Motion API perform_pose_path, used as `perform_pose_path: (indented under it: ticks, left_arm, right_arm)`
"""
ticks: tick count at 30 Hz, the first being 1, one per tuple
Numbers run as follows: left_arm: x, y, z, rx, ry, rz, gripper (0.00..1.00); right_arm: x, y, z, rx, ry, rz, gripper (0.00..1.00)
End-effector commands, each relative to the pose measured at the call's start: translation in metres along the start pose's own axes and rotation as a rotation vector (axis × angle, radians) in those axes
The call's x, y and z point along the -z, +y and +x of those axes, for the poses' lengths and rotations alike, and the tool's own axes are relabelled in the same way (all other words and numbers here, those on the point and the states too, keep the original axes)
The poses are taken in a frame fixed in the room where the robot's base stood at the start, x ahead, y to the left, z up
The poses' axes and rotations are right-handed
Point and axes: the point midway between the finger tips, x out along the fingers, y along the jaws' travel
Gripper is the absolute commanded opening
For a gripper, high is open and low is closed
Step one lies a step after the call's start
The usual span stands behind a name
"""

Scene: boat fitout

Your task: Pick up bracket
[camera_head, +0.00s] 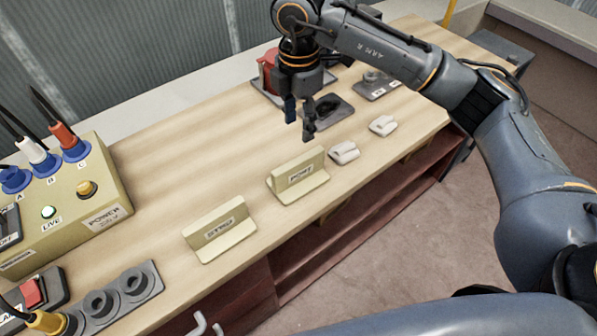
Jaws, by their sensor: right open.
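Two beige L-shaped pieces with printed labels stand on the wooden bench, the near one (218,232) at the middle front and the far one (298,177) to its right. Their labels are too small to read surely, and I cannot tell which thing is the bracket. Two small pale pieces, one (344,152) beside the far L-shaped piece and one (382,125) farther right, lie near the front edge. My right gripper (300,119) is open and empty, pointing down above the bench behind the far L-shaped piece. My left gripper is out of view.
A beige power box (115,195) with plugs and cables stands at the left. A grey holder with round sockets (118,292) lies at the front left. A dark pad (334,108) and a grey plate (371,88) lie near my right gripper. The bench middle (185,150) is clear.

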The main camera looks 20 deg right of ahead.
Motion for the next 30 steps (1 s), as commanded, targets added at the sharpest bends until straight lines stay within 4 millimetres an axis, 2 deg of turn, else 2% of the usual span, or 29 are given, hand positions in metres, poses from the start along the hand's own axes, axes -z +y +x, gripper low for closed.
perform_pose_path:
  ticks: [9,16,22,25,30]
  left_arm:
    - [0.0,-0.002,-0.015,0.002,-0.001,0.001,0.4]
    - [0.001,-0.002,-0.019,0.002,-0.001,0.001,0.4]
    - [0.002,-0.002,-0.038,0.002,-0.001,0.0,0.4]
    - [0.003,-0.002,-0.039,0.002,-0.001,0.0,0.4]
    - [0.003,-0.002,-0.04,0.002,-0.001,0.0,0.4]
  right_arm:
    - [0.001,-0.001,0.059,0.005,0.004,-0.004,0.47]
    - [0.002,-0.001,0.077,0.003,0.005,-0.006,0.47]
    - [0.001,0.0,0.103,0.006,0.005,-0.006,0.47]
    - [0.001,0.0,0.118,0.005,0.006,-0.006,0.47]
    - [0.001,0.001,0.127,0.001,0.005,-0.007,0.47]
